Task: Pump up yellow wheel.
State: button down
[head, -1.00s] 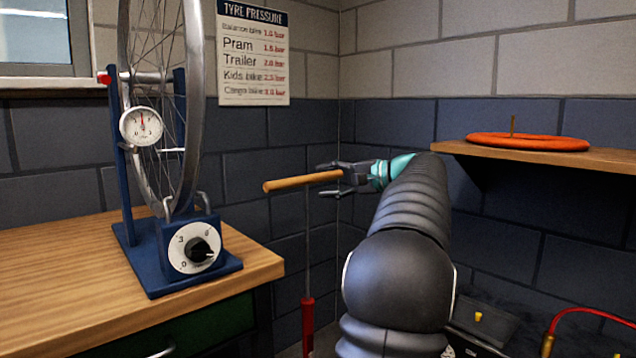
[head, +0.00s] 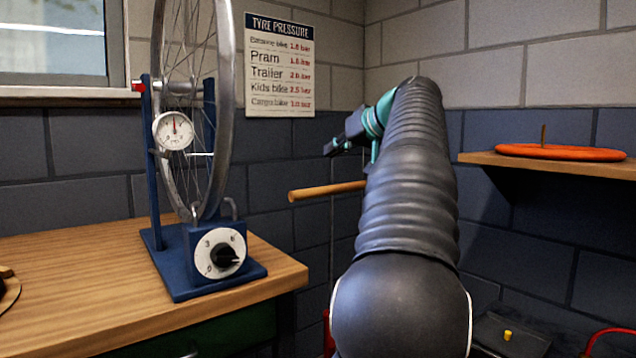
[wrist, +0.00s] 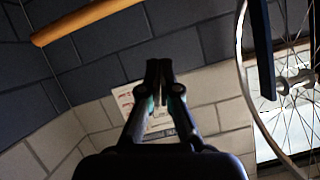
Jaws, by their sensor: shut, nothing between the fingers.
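A floor pump's wooden handle (head: 325,191) juts out left of my arm in the head view; my arm hides its right part. It also crosses the top left of the wrist view (wrist: 85,20). My gripper (head: 330,150) is shut and empty, above the handle and apart from it. In the wrist view its fingertips (wrist: 158,68) are together. No yellow wheel shows. A grey spoked wheel (head: 225,110) stands upright in a blue stand on the bench; its rim also shows in the wrist view (wrist: 246,90).
A white gauge (head: 173,130) and a dial box (head: 221,254) sit on the blue stand. The wooden bench (head: 100,275) fills the lower left. A tyre pressure sign (head: 280,65) hangs behind. An orange ring (head: 560,152) lies on the right shelf (head: 490,158).

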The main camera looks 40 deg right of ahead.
jog(key=d+n, duration=0.1)
jog(key=n, duration=0.1)
send_over(315, 190)
jog(key=shift+n+h, duration=0.4)
notch_tip(315, 190, down, 4)
jog(key=shift+f+p, duration=0.1)
jog(key=shift+p, duration=0.25)
jog(key=shift+s+f+b, duration=0.2)
jog(key=shift+f+b, duration=0.1)
jog(key=shift+f, duration=0.7)
jog(key=shift+s+f+b, duration=0.2)
jog(key=shift+f+b, duration=0.1)
jog(key=shift+f, duration=0.65)
